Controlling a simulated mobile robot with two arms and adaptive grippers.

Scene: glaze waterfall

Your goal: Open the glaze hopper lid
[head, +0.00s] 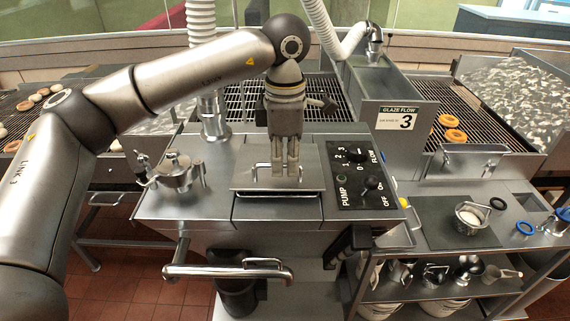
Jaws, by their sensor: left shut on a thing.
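The glaze hopper lid (246,178) is a flat steel plate on top of the steel glaze machine in the middle of the head view. A thin bar handle (257,169) stands on it. My left gripper (286,172) points straight down over the lid, with its fingers shut on the handle. The fingers hide part of the handle. A dark line runs along the lid's front edge; I cannot tell whether the lid is raised at all. My right gripper is not in view.
A black pump and flow panel (358,176) is right of the lid. A steel fitting (178,172) stands on the left of the machine top. A rail (225,271) juts out in front. At right, a cart (420,238) holds a cup (470,215).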

